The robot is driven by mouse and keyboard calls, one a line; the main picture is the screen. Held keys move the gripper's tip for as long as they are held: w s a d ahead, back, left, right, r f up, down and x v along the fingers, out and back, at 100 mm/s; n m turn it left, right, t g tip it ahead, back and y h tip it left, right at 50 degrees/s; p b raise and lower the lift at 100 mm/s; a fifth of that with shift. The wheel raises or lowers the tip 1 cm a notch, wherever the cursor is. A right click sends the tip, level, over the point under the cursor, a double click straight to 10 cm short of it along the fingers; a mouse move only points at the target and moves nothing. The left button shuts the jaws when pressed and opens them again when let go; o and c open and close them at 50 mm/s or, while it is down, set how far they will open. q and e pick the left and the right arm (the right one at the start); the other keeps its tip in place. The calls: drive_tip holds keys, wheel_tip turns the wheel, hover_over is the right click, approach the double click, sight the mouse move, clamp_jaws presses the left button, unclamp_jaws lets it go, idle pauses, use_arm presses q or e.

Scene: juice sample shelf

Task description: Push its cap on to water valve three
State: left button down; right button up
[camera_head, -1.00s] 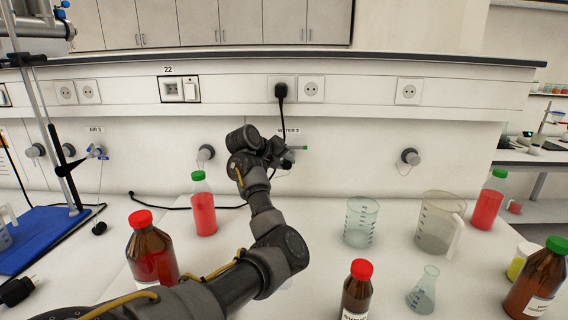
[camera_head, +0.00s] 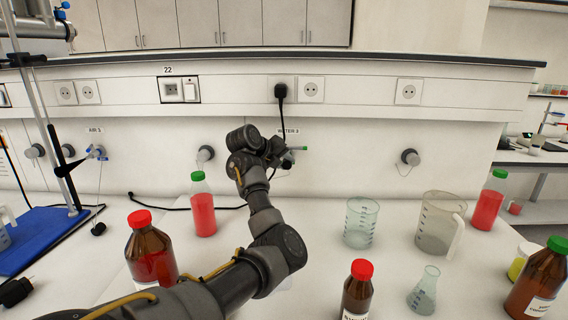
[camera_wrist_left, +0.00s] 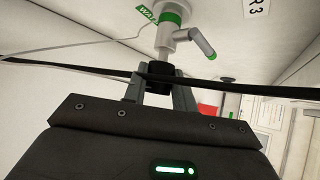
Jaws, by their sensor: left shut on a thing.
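Water valve three shows in the left wrist view (camera_wrist_left: 172,32) as a pale fitting with a green band, a grey side lever and a spout toward my gripper. The rest of the valve is mostly hidden by the gripper. My left gripper (camera_wrist_left: 167,88) is shut on a small black cap (camera_wrist_left: 159,70). The cap is in line with the spout and appears to meet its end. I cannot tell how far it is on. My right gripper is not in view.
A black cable (camera_wrist_left: 90,68) crosses the left wrist view close to the fingers. On the bench stand a red bottle with a green cap (camera_head: 203,212), a brown bottle (camera_head: 150,255), a beaker (camera_head: 360,225) and a jug (camera_head: 436,228). Another valve (camera_head: 410,158) is right along the wall.

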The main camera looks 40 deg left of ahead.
use_arm(q)
drive_tip(key=shift+w+a, duration=0.4)
drive_tip(key=shift+w, duration=0.1)
drive_tip(key=shift+r, duration=0.25)
drive_tip(key=c, duration=1.5)
unclamp_jaws()
drive_tip(key=o, duration=0.4)
drive_tip(key=shift+w+a+f, duration=0.1)
drive_tip(key=shift+w+f, duration=0.1)
drive_tip(key=shift+f, duration=0.05)
drive_tip(key=shift+o, duration=0.2)
